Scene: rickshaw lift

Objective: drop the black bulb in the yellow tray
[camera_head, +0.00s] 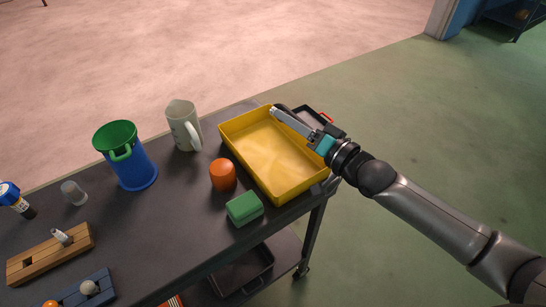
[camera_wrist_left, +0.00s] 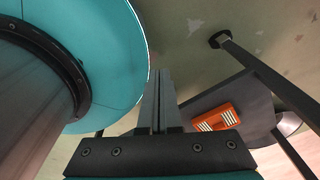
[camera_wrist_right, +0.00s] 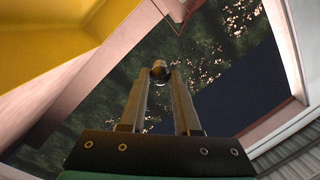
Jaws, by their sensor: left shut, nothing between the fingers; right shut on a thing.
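The yellow tray (camera_head: 287,190) sits on the right end of the dark cart top and is empty where I can see into it. In the right wrist view part of it (camera_wrist_right: 40,45) fills the upper left. My right gripper (camera_head: 273,111) is at the yellow tray's far right edge in the head view. In the right wrist view it is shut on the small black bulb (camera_wrist_right: 160,70) at its fingertips. My left gripper (camera_wrist_left: 158,75) shows only in the left wrist view, shut and empty.
A dark tray with a red handle (camera_head: 326,117) lies just beyond the yellow tray. An orange cup (camera_head: 223,175), a green block (camera_head: 244,208), a pitcher (camera_head: 182,127) and a blue bin (camera_head: 133,168) stand left of it. An orange item (camera_wrist_left: 216,118) appears in the left wrist view.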

